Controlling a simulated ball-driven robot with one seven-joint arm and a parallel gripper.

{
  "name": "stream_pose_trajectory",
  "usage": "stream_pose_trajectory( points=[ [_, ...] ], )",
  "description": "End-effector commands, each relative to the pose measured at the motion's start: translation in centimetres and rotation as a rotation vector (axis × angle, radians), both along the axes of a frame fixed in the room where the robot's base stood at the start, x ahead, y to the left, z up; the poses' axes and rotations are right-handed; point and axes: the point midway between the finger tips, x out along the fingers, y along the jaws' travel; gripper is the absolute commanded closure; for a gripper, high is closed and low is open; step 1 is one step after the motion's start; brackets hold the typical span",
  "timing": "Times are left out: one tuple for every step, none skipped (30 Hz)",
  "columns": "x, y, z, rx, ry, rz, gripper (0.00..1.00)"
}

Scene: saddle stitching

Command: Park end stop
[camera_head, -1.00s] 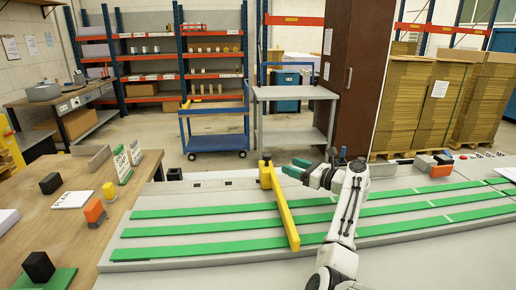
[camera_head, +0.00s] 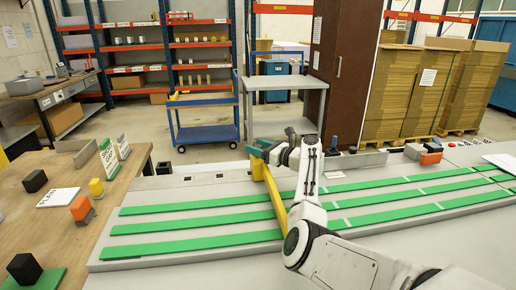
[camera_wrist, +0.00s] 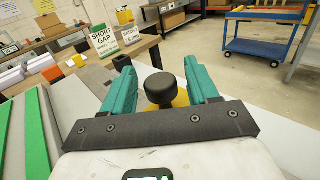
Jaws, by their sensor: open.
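The end stop looks to be the yellow bar (camera_head: 273,195), which lies across the green strips of the grey bed. My arm hides part of it. In the wrist view a black round knob (camera_wrist: 160,88) stands on a yellow part (camera_wrist: 178,98). My gripper (camera_head: 259,147) is over the far end of the bar. In the wrist view its teal fingers (camera_wrist: 160,82) are open, one on each side of the knob, with visible gaps on both sides.
The grey bed with green strips (camera_head: 180,223) runs left to right. A wooden table (camera_head: 120,190) at left holds signs, blocks and a yellow knob. A blue cart (camera_head: 205,130), a grey table and stacked cardboard stand behind.

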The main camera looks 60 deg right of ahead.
Motion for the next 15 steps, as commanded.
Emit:
stream_pose_trajectory(
  points=[
    [0.11,-0.04,0.03,0.000,0.000,-0.001,0.41],
    [0.14,-0.05,0.04,0.000,0.000,-0.001,0.41],
    [0.16,-0.05,0.04,0.000,0.000,-0.001,0.41],
    [0.17,-0.05,0.05,0.000,0.000,-0.001,0.41],
    [0.16,-0.05,0.05,0.000,0.000,-0.001,0.41],
    [0.15,-0.05,0.04,0.000,0.000,-0.001,0.41],
    [0.15,-0.05,0.04,0.000,0.000,-0.001,0.41],
    [0.15,-0.05,0.04,0.000,0.000,-0.001,0.41],
    [0.14,-0.05,0.04,0.000,0.000,-0.001,0.43],
    [0.14,-0.05,0.04,0.000,0.000,-0.001,0.46],
    [0.14,-0.05,0.04,0.000,0.000,-0.001,0.48],
    [0.13,-0.04,0.03,0.000,0.000,-0.001,0.52],
    [0.13,-0.04,0.03,0.000,0.000,-0.001,0.55],
    [0.13,-0.04,0.03,0.000,0.000,-0.001,0.58],
    [0.13,-0.04,0.03,0.000,0.000,-0.001,0.62]
  ],
)
